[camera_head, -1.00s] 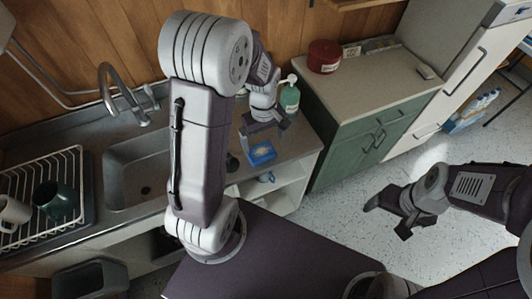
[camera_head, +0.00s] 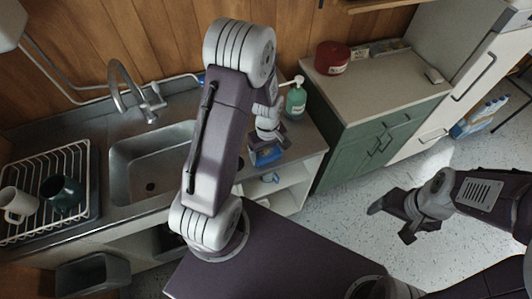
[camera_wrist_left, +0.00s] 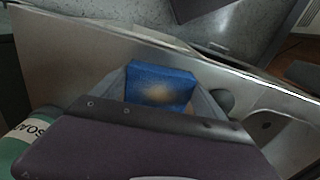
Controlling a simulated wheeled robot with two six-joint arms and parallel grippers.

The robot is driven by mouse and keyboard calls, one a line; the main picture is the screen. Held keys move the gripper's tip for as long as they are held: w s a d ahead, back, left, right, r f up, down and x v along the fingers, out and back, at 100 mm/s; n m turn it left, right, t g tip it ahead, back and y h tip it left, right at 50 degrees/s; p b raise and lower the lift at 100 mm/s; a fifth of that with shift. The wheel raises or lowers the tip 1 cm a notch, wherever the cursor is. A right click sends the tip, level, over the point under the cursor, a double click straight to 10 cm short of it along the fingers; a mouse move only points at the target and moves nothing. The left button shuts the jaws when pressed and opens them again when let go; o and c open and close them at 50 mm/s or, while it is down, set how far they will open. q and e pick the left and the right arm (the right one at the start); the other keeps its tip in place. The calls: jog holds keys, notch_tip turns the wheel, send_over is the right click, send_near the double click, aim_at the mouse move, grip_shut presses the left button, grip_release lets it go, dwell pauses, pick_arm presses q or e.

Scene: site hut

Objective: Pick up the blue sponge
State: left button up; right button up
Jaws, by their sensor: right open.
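The blue sponge (camera_head: 266,155) lies at the counter's front edge in the head view, partly hidden by my left gripper (camera_head: 267,145). In the left wrist view the sponge (camera_wrist_left: 160,88) is a blue block with a tan patch, between the two grey fingers of my left gripper (camera_wrist_left: 162,92). The fingers sit close along both its sides. I cannot tell whether they press on it or whether it is lifted. My right gripper (camera_head: 392,218) is open and empty above the floor at the right.
A green soap bottle (camera_head: 296,100) stands just behind my left gripper. The sink (camera_head: 150,160) and a dish rack (camera_head: 85,205) with mugs (camera_head: 62,192) are to the left. A green cabinet (camera_head: 365,150) with a red tin (camera_head: 332,58) stands right.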

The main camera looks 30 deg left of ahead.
aim_at(267, 153)
pick_arm(q)
jog(key=c, duration=0.6)
jog(key=shift+o, duration=0.2)
jog(key=shift+r, duration=0.2)
notch_tip(267, 153, up, 4)
jog(key=shift+w+f, duration=0.1)
jog(key=d+r, duration=0.6)
jog(key=d, duration=0.5)
jog(key=shift+w+d+r+b, duration=0.3)
jog(key=shift+w+d+r, duration=0.05)
jog(key=shift+w+r, duration=0.05)
